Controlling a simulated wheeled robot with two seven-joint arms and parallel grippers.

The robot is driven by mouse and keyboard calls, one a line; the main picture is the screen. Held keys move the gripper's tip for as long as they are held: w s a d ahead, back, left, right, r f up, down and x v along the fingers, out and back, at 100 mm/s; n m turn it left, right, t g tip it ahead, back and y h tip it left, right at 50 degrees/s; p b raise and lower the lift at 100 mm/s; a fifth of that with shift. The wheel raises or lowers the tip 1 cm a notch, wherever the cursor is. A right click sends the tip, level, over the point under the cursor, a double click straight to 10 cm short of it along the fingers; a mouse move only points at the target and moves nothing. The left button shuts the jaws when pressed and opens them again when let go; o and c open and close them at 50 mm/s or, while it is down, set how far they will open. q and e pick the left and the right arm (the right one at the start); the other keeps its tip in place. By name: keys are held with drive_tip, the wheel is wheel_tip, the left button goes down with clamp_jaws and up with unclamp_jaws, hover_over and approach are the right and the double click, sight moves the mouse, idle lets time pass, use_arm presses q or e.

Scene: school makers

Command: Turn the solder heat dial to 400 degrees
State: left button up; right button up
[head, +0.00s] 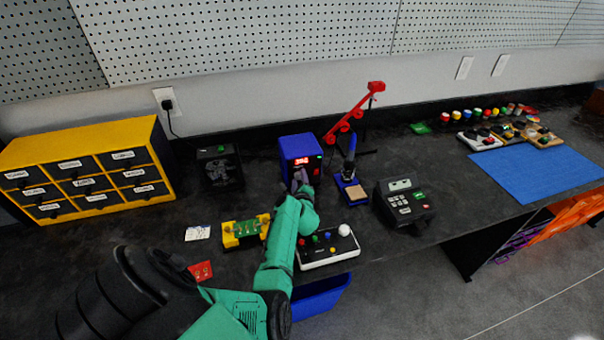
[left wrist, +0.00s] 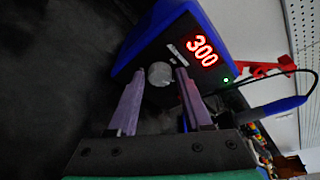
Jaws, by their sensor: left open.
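The blue solder station (head: 298,148) stands at the back middle of the bench. Its red display (left wrist: 202,50) reads 300 in the left wrist view, and a small green light shows beside it. The grey round heat dial (left wrist: 159,74) is on the station's front face, below the display. My left gripper (left wrist: 154,88) is open, with its two purple fingers on either side of the dial. I cannot tell whether the fingers touch it. In the head view the left gripper (head: 301,181) hides the dial. My right gripper is not in view.
The soldering iron in its stand (head: 349,183) is right of the station. A white button box (head: 328,248) and yellow circuit-board holder (head: 245,231) lie in front. A black keypad device (head: 404,203) stands to the right, and a dark box (head: 219,167) to the left.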

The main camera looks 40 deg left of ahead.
use_arm(q)
drive_tip(key=shift+c, duration=0.9)
drive_tip(key=shift+s, duration=0.1)
clamp_jaws()
drive_tip(key=shift+r, duration=0.1)
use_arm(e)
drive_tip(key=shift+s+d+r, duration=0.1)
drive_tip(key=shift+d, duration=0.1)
